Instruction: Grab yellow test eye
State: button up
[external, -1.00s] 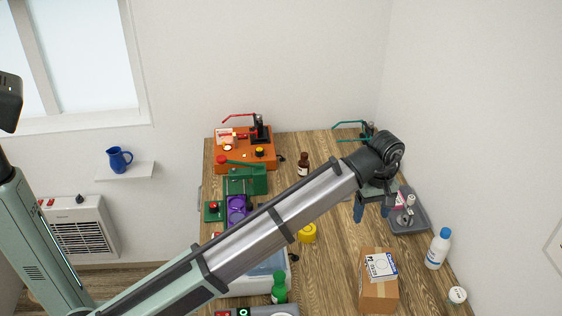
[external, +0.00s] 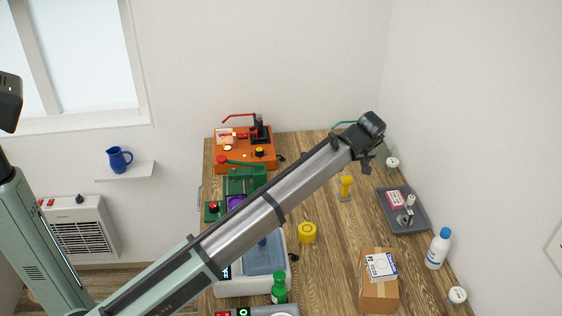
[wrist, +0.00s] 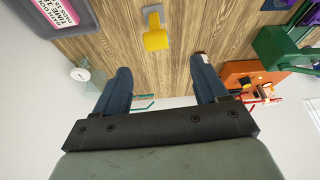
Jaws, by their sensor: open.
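The yellow test eye (external: 346,184) stands on a small grey base on the wooden table, left of the grey tray. In the wrist view the yellow test eye (wrist: 155,38) is near the top, ahead of the fingers and between their lines. My gripper (wrist: 160,64) is open, with two blue fingers wide apart and nothing between them. In the external view the arm's end is above and behind the test eye, apart from it; its fingers are mostly hidden there.
The grey tray (external: 418,226) holds a pink-labelled box and small items. A cardboard box (external: 378,296), a white bottle (external: 438,249) and a yellow round object (external: 307,233) stand nearer. An orange station (external: 240,160) and green press (external: 250,179) are left. Bare wood surrounds the test eye.

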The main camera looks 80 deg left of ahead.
aim_at(347, 179)
jog(key=x, duration=0.7)
jog(key=shift+f, duration=0.25)
jog(key=shift+w+x, duration=0.15)
jog(key=shift+x, duration=1.25)
jog(key=shift+w+x, duration=0.15)
jog(key=shift+x, duration=1.25)
jog(key=shift+d, duration=0.15)
jog(key=c, duration=1.1)
jog(key=shift+r, duration=0.1)
jog(key=shift+c, duration=0.2)
